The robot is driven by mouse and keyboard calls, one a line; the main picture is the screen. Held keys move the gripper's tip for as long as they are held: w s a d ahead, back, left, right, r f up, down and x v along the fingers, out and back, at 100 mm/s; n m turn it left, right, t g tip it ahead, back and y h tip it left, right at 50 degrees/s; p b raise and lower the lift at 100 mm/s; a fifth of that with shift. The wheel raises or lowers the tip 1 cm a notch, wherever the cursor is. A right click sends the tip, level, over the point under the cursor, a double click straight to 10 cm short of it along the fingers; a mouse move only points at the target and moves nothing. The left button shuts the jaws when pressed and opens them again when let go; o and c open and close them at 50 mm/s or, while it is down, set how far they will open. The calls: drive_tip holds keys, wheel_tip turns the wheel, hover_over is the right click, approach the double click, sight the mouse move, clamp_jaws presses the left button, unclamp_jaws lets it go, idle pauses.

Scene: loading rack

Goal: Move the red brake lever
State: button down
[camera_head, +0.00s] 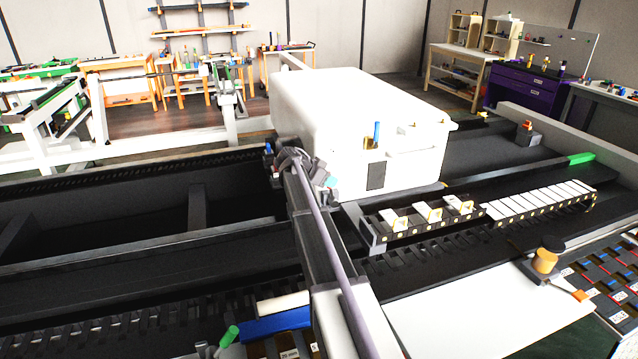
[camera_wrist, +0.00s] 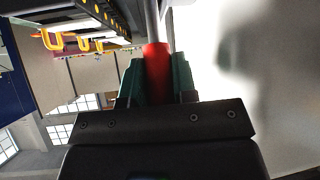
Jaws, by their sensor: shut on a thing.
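In the wrist view the red brake lever (camera_wrist: 157,75) shows as a red cylindrical grip on a pale grey rod that runs up out of the picture. My gripper (camera_wrist: 158,82) has its teal fingers on either side of the red grip and is shut on it. In the head view my gripper (camera_head: 331,183) is small, beside the near side of the large white housing (camera_head: 350,100). I cannot make out the red lever in the head view; my arm and the housing are around that spot.
A blue lever (camera_head: 377,133) stands on the housing's end. A rack with yellow handles (camera_head: 428,212) lies to the right of my arm. A green handle (camera_head: 229,336) is at the front, and a white board (camera_head: 490,310) lies front right. Dark rails cross the left.

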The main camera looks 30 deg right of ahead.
idle(0.3)
drive_tip(key=c, duration=0.9)
unclamp_jaws()
drive_tip(key=shift+a+r+p, duration=0.3)
drive_tip(key=shift+p, duration=0.1)
drive_tip(key=p+v, duration=0.5)
drive_tip(key=v, duration=0.5)
drive_tip(key=shift+f+p, duration=0.1)
drive_tip(key=shift+p, duration=0.3)
